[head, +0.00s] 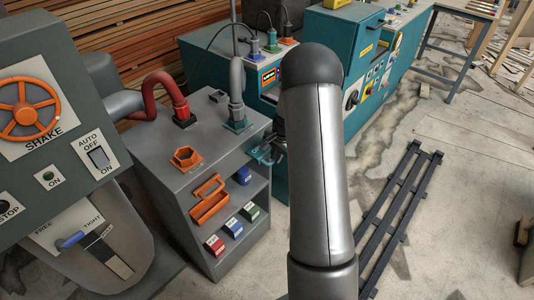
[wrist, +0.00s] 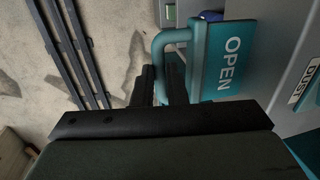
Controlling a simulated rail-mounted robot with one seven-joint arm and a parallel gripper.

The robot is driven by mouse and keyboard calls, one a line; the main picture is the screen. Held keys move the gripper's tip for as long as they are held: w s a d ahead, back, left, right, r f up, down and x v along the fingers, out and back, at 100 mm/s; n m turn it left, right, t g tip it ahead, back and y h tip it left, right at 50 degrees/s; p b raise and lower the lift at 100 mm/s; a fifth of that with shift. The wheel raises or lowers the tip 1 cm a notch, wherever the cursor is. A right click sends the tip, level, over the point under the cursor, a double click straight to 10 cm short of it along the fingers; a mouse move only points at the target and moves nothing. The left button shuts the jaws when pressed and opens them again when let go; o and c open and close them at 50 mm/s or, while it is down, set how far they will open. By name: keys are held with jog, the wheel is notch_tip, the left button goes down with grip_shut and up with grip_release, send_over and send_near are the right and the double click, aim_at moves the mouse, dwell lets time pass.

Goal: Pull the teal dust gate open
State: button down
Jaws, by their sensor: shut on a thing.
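The teal dust gate is a flat plate (wrist: 231,52) marked OPEN with a bent teal bar handle (wrist: 171,37) on its left side in the wrist view. My gripper (wrist: 161,76) is shut on the handle, with its dark fingers around the bar. The handle's lower part is hidden by the fingers and the gripper body. In the head view the teal gate (head: 262,155) sticks out at the right edge of the grey cabinet's top, and my arm hides most of the gripper there.
A dark slatted rack (head: 403,205) lies on the floor to the right. A teal machine (head: 350,50) stands behind.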

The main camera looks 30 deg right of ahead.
jog(key=shift+s+d, duration=0.25)
jog(key=shift+s, duration=0.3)
jog(key=c, duration=1.5)
grip_release()
jog(key=shift+o, duration=0.2)
jog(key=shift+r, duration=0.1)
notch_tip(320, 180, up, 17)
jog(key=s+d+b, duration=0.1)
jog(key=s, duration=0.1)
jog(key=shift+s+b, duration=0.35)
jog(key=shift+s, duration=0.05)
